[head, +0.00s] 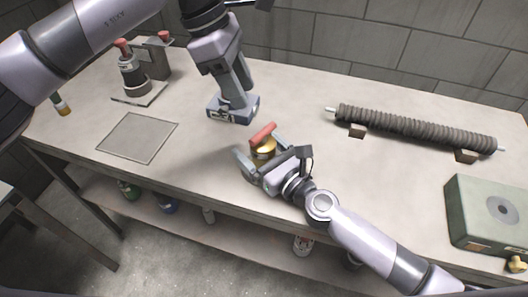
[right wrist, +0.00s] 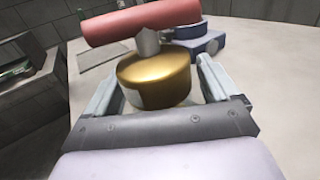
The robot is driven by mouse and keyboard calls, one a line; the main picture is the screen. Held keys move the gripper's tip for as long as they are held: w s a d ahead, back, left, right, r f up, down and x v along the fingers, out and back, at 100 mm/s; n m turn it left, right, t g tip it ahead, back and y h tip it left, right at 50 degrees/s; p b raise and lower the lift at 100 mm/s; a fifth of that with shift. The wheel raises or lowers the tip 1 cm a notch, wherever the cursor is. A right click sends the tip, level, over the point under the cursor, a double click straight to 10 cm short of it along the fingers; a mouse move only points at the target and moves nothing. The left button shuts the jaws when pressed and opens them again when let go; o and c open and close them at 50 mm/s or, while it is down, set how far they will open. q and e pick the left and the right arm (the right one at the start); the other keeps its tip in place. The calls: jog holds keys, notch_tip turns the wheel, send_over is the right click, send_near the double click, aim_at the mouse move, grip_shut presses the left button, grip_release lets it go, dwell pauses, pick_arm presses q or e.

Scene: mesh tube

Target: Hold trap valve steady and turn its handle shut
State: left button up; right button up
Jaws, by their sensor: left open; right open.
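The trap valve (head: 264,151) is a short brass cylinder with a red bar handle (head: 262,133) on top, at the middle of the bench. In the right wrist view, the brass body (right wrist: 155,78) stands upright under its grey stem, and the red handle (right wrist: 140,22) lies crosswise. My right gripper (head: 261,149) is open, with one finger on each side of the brass body; whether they touch it is unclear. My left gripper (head: 233,92) is open and points down, behind and left of the valve, apart from the handle.
A blue-grey block (head: 234,109) lies under my left gripper. A dark ribbed tube (head: 415,128) lies on supports at the right. A green box (head: 490,214) is at the far right. A red-topped device (head: 133,76) stands back left, behind a grey square (head: 138,137).

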aim_at(263, 131)
jog(key=c, duration=1.2)
pick_arm(q)
jog(key=d+r+n+y, duration=0.3)
jog(key=d+n+y, duration=0.1)
jog(key=n, duration=0.8)
jog(key=shift+t, duration=0.3)
jog(key=f, duration=1.2)
jog(key=shift+s, duration=0.35)
grip_shut()
